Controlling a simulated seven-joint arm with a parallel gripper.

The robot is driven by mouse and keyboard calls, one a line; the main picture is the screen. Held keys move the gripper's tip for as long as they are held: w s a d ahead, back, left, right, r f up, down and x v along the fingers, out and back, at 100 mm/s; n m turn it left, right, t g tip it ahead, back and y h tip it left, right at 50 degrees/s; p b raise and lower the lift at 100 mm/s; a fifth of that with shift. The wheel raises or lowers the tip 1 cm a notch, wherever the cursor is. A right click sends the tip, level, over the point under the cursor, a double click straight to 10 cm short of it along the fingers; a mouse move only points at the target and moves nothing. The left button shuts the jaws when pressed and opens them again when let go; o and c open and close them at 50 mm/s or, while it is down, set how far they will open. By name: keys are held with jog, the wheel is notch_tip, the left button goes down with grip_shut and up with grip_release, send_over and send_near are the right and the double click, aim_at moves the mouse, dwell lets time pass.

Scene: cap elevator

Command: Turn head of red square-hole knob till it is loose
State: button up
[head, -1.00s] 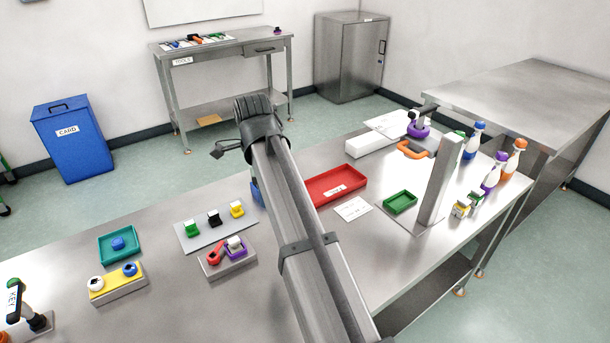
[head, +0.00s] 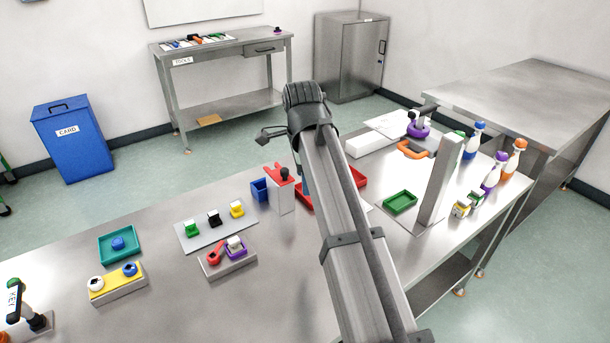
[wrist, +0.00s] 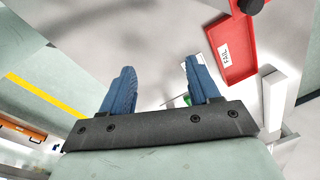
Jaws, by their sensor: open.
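Two red pieces show in the head view, and I cannot make out a square hole in either. One is a red piece (head: 214,254) on a low grey block (head: 232,266), beside a purple ring with a white top (head: 236,245). The other is a red top plate (head: 276,173) with a dark knob (head: 285,174) on an upright white block (head: 281,197). My gripper (wrist: 160,75) has its blue fingers apart and empty in the wrist view, above the table. In the head view my arm mostly hides it.
A red tray (wrist: 240,25) is partly behind my arm in the head view. Nearby are a blue bin (head: 259,190), a grey plate (head: 190,241) with green, black and yellow pieces, a green tray (head: 399,202) and a grey post (head: 440,180). Table between front blocks and arm is clear.

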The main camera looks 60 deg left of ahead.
dwell(0.3)
jog(key=n, duration=0.5)
send_over(213, 258)
notch_tip(213, 258, down, 6)
jog(key=f+n, duration=0.1)
jog(key=f, duration=0.3)
jog(key=f+n, duration=0.1)
jog(key=f, duration=0.4)
jog(key=f+n+g, duration=0.1)
jog(key=f+n, duration=0.1)
jog(key=f, duration=0.2)
jog(key=shift+a+f+h, duration=0.35)
jog(key=shift+f+h, duration=0.05)
jog(key=c, duration=1)
